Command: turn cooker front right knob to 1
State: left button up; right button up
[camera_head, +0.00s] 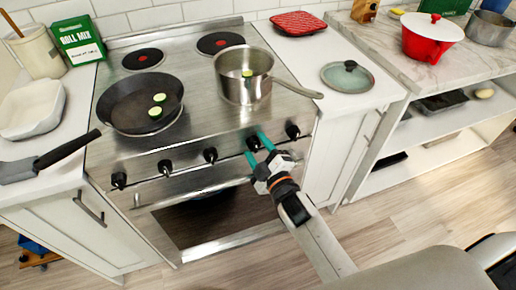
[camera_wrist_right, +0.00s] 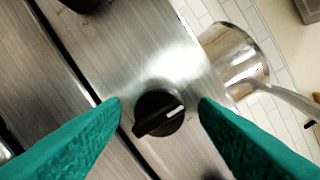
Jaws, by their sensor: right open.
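The cooker (camera_head: 190,62) has a row of several black knobs along its steel front. My right gripper (camera_head: 255,146) is open, its teal fingers pointing at the panel, at the second knob from the right (camera_head: 253,142). In the right wrist view this knob (camera_wrist_right: 158,113) lies between the open fingertips (camera_wrist_right: 160,104), with gaps on both sides. Its white mark points right and slightly up in that picture. I cannot read any numbers around it. The rightmost knob (camera_head: 293,131) stands just right of the gripper. My left gripper is out of view.
A steel pot (camera_head: 243,88) stands on the cooker above the knob, its handle reaching right. A black frying pan (camera_head: 118,107) with green slices is at left. The oven door handle (camera_head: 185,190) runs below the knobs. Open floor (camera_head: 400,210) lies to the right.

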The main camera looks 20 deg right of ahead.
jog(key=c, duration=1)
jog(key=shift+o, duration=0.2)
jog(key=shift+m, duration=0.3)
jog(key=m+p, duration=0.1)
jog(key=m, duration=0.4)
jog(key=m+t+h+p, duration=0.1)
jog(key=m+p, duration=0.1)
jog(key=m, duration=0.4)
jog(key=shift+f+m, duration=0.15)
jog(key=shift+m, duration=0.45)
jog(key=o, duration=1)
jog(key=shift+c, duration=0.2)
